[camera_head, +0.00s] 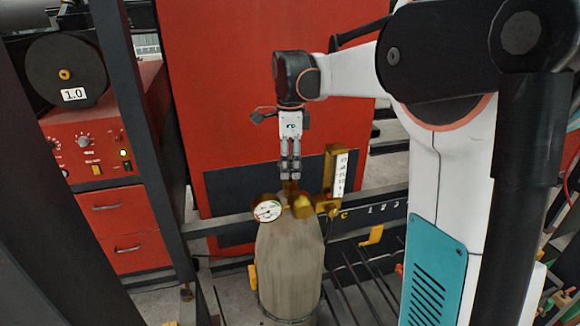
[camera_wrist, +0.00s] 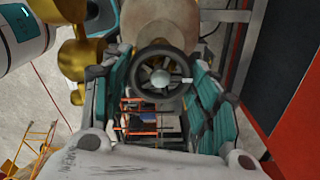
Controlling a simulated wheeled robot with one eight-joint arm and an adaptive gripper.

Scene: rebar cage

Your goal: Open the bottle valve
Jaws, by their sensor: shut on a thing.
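A grey gas bottle (camera_head: 289,262) stands upright in the middle of the head view. It carries brass fittings, a round gauge (camera_head: 267,209) at its left and a scaled flow meter (camera_head: 338,178) at its right. My gripper (camera_head: 290,178) points straight down over the bottle's top. In the wrist view a dark round valve wheel (camera_wrist: 161,77) with a pale centre lies between my gripper's (camera_wrist: 162,100) two teal-padded fingers, which are shut on it. In the head view the fingers largely hide the wheel. The bottle's shoulder (camera_wrist: 160,22) shows behind the wheel in the wrist view.
A red panel (camera_head: 235,95) stands behind the bottle. A red cabinet (camera_head: 92,140) with knobs and drawers is at the left, behind dark posts. Dark bars (camera_head: 365,275) run along the floor to the right of the bottle. The flow meter stands close beside my gripper.

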